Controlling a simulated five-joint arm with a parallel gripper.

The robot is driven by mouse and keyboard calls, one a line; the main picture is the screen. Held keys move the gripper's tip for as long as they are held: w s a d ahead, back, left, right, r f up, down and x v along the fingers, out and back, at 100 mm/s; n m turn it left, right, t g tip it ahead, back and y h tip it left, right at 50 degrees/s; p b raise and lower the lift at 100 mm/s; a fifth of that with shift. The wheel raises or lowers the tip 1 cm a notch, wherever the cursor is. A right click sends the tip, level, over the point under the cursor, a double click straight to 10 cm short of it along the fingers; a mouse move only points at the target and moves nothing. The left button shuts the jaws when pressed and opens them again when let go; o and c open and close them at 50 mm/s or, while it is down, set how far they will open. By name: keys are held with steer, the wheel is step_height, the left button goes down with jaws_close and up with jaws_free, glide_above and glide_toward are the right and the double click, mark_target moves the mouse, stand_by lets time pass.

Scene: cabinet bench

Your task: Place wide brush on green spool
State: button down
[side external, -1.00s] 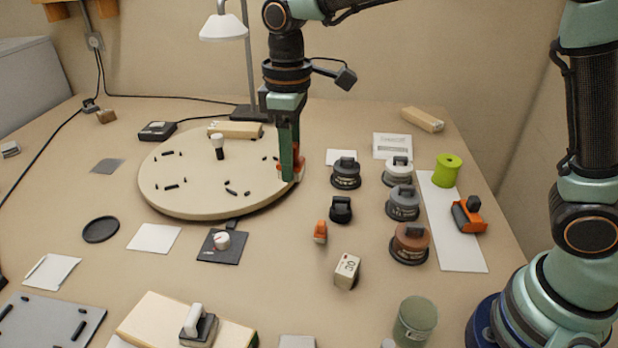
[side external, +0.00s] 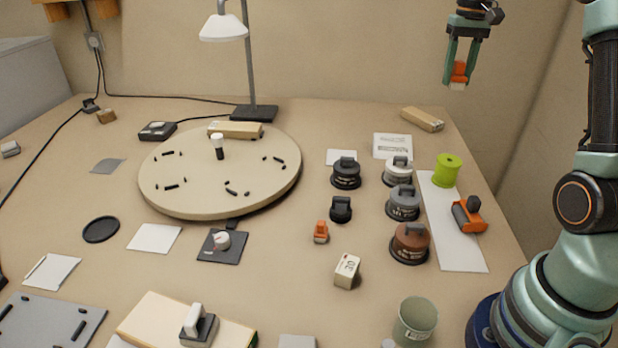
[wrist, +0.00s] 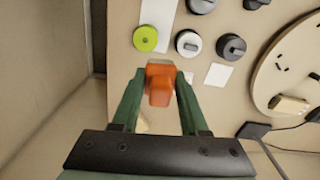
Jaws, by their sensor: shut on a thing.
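My gripper (side external: 460,80) is high above the back right of the bench, shut on the orange wide brush (side external: 459,70). The brush has a pale lower end that points down in the side view. In the wrist view, the orange brush (wrist: 160,82) sits between the two green fingers (wrist: 159,77). The bright green spool (side external: 447,170) stands upright at the top of a white strip, below the gripper and apart from the brush. It also shows in the wrist view as a green disc (wrist: 145,39) with a dark centre, beyond the brush.
Several dark-based round pieces (side external: 403,203) stand left of the white strip (side external: 455,248). An orange and black tool (side external: 468,214) lies on the strip near the spool. A tan block (side external: 422,119) lies behind the spool. A round turntable (side external: 185,195) and lamp (side external: 222,27) stand farther left.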

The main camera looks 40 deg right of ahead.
mark_target(450, 160)
steer(key=shift+m, duration=0.7)
steer(key=d+f, duration=0.1)
steer(key=f, duration=0.5)
steer(key=s+d+f, duration=0.1)
steer(key=f, duration=0.6)
steer(key=s+d+f, duration=0.1)
steer(key=f, duration=0.5)
steer(key=shift+s+d+f, duration=0.1)
steer(key=shift+s+f, duration=0.05)
steer(key=shift+f, duration=0.15)
steer(key=shift+f, duration=0.15)
steer(key=shift+c, duration=2.1)
jaws_free()
